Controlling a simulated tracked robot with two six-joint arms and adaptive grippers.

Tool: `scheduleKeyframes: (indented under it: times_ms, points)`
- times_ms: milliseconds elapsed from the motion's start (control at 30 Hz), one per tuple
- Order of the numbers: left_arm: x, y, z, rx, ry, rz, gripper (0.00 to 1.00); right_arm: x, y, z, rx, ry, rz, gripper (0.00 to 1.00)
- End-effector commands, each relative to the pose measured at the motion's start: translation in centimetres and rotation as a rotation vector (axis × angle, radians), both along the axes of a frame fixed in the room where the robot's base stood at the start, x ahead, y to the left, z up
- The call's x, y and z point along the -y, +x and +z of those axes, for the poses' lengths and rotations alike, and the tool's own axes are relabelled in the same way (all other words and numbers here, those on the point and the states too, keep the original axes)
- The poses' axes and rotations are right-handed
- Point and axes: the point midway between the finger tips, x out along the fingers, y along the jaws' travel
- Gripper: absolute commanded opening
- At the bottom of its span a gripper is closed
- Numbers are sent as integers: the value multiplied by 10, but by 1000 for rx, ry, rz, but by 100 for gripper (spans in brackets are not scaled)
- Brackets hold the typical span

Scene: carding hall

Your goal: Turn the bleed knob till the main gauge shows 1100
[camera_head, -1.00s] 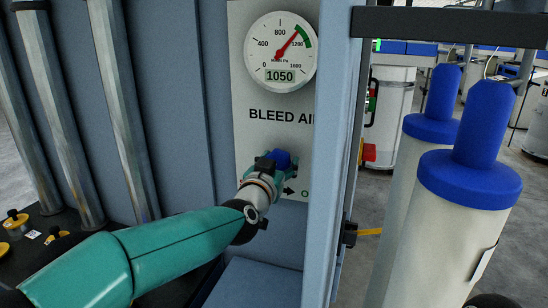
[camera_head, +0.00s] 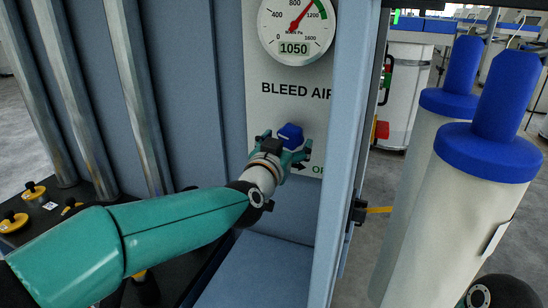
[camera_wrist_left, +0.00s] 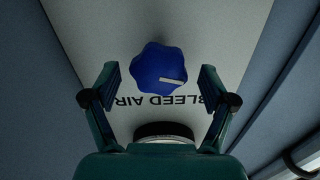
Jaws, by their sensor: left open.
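The main gauge (camera_head: 298,25) is a round white dial with a red needle, a green arc and a small display reading 1050. Its top is cut off in the head view. The blue lobed bleed knob (camera_head: 290,134) sits on the panel below the words BLEED AIR. In the left wrist view the knob (camera_wrist_left: 160,68) shows a white mark pointing right. My left gripper (camera_head: 284,145) is open at the knob. In the wrist view its fingers stand on either side of the knob, with a visible gap on each side. My right gripper is not in view.
The pale panel (camera_head: 262,110) is set in a blue-grey cabinet, whose upright edge (camera_head: 345,150) stands close right of the knob. Tall pale cylinders with blue tops (camera_head: 487,152) stand at right. Metal tubes (camera_head: 135,95) and yellow-collared black knobs (camera_head: 14,221) are at left.

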Motion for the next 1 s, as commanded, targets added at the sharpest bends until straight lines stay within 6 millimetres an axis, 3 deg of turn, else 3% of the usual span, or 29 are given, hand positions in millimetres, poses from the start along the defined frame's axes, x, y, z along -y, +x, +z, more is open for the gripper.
scheduleKeyframes:
  times_ms: [300,500,1000]
  points:
    - [-19,-58,0,2,-1,-1,84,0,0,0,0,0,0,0]
    - [-27,-81,0,1,0,0,84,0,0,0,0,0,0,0]
    - [-29,-86,-1,1,1,0,84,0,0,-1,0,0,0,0]
